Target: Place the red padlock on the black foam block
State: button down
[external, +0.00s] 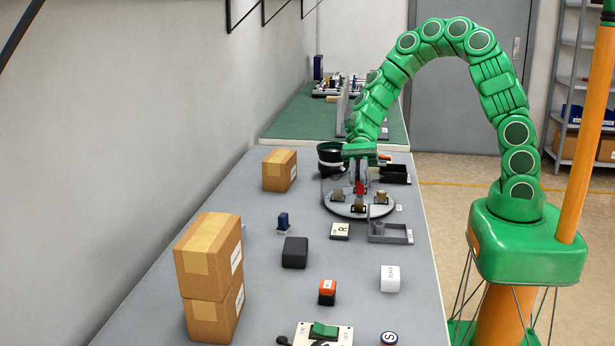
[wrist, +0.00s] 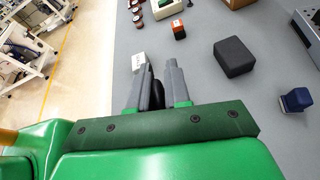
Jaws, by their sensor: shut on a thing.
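The black foam block (external: 295,252) lies in the middle of the grey table. It also shows at the upper right of the wrist view (wrist: 234,57), apart from my gripper. My gripper (external: 360,186) points down over the round grey turntable (external: 340,207), farther back than the block. The red padlock (external: 360,188) shows small at its fingertips, and the fingers are shut on it. In the wrist view my gripper (wrist: 152,80) has a dark shape between its fingers; no red shows there.
Several brass-coloured padlocks (external: 382,197) stand on the turntable. Cartons (external: 209,270) stand at left.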

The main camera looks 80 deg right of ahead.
jog(key=w+a+r+t, duration=0.15)
jog(key=a+r, duration=0.25)
jog(key=a, duration=0.5)
send_over(293, 248)
jog(key=shift+n+g, duration=0.25)
jog(key=shift+n, duration=0.15)
jog(key=shift+f, duration=6.65)
jog(key=c, duration=1.1)
grip_release()
jog(key=shift+d, duration=0.1)
jog(key=shift+v, duration=6)
jog(key=shift+r, duration=0.1)
